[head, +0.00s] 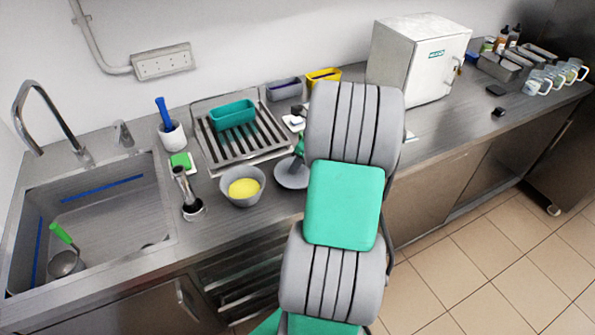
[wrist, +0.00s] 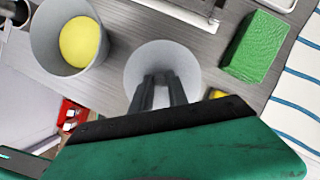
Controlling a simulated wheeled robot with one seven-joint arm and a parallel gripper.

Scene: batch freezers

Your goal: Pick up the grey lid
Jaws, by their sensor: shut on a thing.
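The grey lid (head: 291,176) is a round grey disc near the front edge of the steel counter, right of a grey bowl. It also shows in the wrist view as a pale disc (wrist: 188,62). My gripper (wrist: 160,80) is shut on the lid, with its two dark fingers close together at the disc's middle. In the head view my arm hides most of the gripper. I cannot tell whether the lid touches the counter.
The grey bowl (head: 233,199) with yellow contents stands close left of the lid. A green block (wrist: 258,45) and a striped cloth (wrist: 300,85) lie to the right in the wrist view. A sink (head: 105,205) is at left; a white box-shaped appliance (head: 415,65) stands behind right.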

